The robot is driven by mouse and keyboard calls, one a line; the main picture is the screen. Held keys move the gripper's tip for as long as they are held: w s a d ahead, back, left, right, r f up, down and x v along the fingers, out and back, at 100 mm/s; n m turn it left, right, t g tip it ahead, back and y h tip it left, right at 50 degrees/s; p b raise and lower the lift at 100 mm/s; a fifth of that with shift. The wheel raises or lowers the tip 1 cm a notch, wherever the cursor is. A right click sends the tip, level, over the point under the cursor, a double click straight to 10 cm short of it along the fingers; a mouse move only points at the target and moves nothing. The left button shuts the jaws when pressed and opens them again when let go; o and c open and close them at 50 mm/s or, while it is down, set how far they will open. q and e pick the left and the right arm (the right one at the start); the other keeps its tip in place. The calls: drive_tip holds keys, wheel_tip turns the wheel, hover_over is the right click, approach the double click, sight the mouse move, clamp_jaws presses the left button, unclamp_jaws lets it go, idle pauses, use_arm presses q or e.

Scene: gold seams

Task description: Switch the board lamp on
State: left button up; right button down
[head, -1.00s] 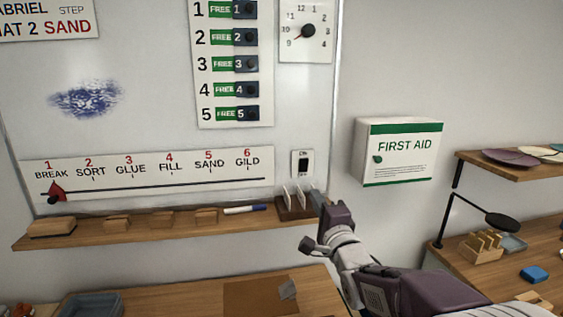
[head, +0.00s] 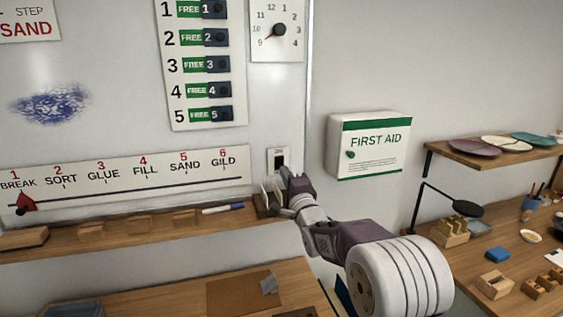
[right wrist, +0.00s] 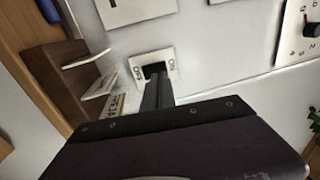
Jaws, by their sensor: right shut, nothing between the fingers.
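The lamp switch (head: 271,156) is a small white plate with a dark rocker, at the lower right of the whiteboard (head: 120,100). It also shows in the right wrist view (right wrist: 172,61), with ON and OFF lettering beside the rocker. My right gripper (head: 284,172) is shut and empty, its tips at the lower part of the switch. In the right wrist view its dark fingers (right wrist: 156,80) reach up to the rocker and cover part of it. I cannot tell whether they touch it or which way it is set. The board lamp and my left gripper are not in view.
A wooden holder with cards (head: 268,206) stands close beside my right gripper, on the ledge (head: 130,243) with several blocks and a marker (head: 222,209). A first aid box (head: 370,150) hangs to the right. Shelves with plates and a black desk lamp (head: 467,208) are further right.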

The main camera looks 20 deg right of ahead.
sight(278, 161)
drive_tip(key=shift+w+a+r+p, duration=0.1)
drive_tip(key=shift+w+p, duration=0.1)
drive_tip(key=shift+w, duration=0.55)
drive_tip(key=shift+w+d+r+p, duration=0.15)
drive_tip(key=shift+w+p, duration=0.1)
drive_tip(key=shift+w, duration=0.5)
drive_tip(key=shift+w+a+r+p, duration=0.1)
drive_tip(key=shift+w+a+p, duration=0.1)
drive_tip(key=shift+w, duration=0.55)
